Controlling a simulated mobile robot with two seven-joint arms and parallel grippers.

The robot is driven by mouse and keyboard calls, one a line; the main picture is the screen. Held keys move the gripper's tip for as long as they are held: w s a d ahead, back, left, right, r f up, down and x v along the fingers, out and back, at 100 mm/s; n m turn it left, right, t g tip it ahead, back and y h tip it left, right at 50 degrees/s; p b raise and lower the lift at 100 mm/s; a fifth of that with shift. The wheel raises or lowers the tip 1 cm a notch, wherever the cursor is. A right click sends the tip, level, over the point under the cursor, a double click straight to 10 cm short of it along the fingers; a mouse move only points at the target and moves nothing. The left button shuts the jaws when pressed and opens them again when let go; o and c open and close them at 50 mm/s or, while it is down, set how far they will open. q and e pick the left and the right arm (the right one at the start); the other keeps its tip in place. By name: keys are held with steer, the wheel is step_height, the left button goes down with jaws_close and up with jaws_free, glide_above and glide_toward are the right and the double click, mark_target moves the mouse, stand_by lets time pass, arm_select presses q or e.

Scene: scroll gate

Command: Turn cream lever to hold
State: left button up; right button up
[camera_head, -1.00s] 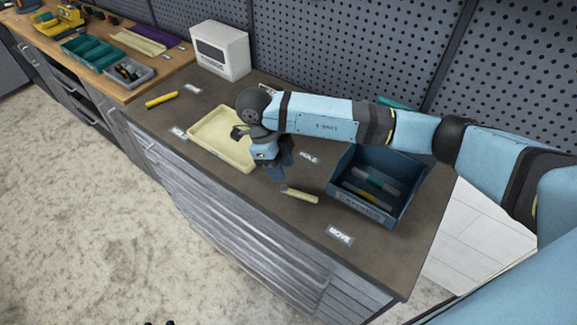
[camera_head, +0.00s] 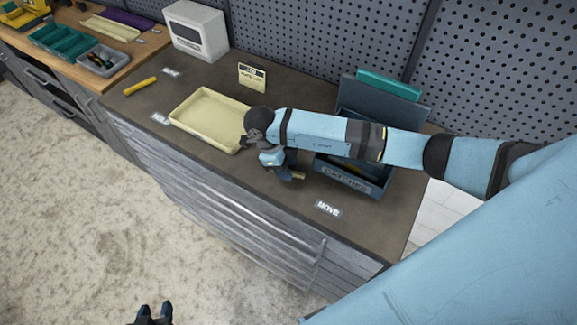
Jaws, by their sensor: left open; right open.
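The cream lever (camera_head: 299,176) lies on the dark bench top in front of the blue box. Only its end shows; my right gripper and wrist cover the rest. My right gripper (camera_head: 286,173) is open, pointing down at the lever; whether it touches is hidden. The MOVE label (camera_head: 327,208) is in front of the lever on the bench. The label behind the lever is hidden by my arm. My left gripper (camera_head: 153,313) is open and empty at the bottom edge, over the floor, away from the bench.
A cream tray (camera_head: 181,122) is left of my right gripper. The blue box (camera_head: 352,181) is partly under my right forearm. A yellow lever (camera_head: 140,86) with labels front and back lies at the left. A white box-like device (camera_head: 197,33) and a small sign (camera_head: 252,77) stand behind.

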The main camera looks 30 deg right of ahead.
steer(key=shift+s+d+f, duration=0.15)
steer(key=shift+f, duration=0.4)
jaws_close()
